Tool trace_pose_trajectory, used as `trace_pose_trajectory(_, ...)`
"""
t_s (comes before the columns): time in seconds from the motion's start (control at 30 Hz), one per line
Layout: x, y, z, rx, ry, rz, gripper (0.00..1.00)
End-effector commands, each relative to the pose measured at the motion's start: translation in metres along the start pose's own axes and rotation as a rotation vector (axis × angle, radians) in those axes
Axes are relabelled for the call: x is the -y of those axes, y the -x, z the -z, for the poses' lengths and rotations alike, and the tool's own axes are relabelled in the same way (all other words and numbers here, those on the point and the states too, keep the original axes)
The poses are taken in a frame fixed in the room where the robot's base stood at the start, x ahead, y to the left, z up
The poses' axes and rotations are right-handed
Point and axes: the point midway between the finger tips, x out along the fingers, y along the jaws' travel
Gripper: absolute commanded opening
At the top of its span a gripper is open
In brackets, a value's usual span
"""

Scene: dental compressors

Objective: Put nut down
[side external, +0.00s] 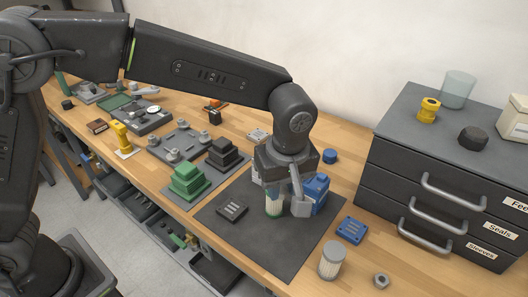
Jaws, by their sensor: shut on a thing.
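My gripper (284,200) points down over the dark mat (270,254), at the white-and-green cylinder (273,204) and close to a blue block-shaped unit (316,190). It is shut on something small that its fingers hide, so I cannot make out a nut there. The cylinder stands upright at the fingers; whether they touch it I cannot tell. A grey hex nut (381,281) lies on the wooden bench at the front right, apart from the gripper.
A clear-sided canister (331,259) and a blue plate (350,230) stand right of the mat. A black slotted plate (232,208) lies on its left. Green (188,181) and black (222,153) stepped blocks stand further left. A drawer cabinet (440,185) bounds the right.

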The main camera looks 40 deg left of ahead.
Motion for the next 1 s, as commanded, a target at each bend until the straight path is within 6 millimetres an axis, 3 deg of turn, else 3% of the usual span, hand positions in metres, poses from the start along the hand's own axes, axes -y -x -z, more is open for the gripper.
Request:
trace_pose_trajectory(0.17,-0.001,0.036,0.005,0.001,0.001,-0.005,0.00)
trace_pose_trajectory(0.47,-0.025,0.025,0.073,0.016,-0.109,-0.006,0.00)
trace_pose_trajectory(0.57,-0.033,0.021,0.107,0.023,-0.163,-0.012,0.00)
trace_pose_trajectory(0.77,-0.039,0.011,0.202,0.032,-0.308,-0.032,0.00)
trace_pose_trajectory(1.0,-0.017,-0.005,0.322,0.026,-0.501,-0.062,0.00)
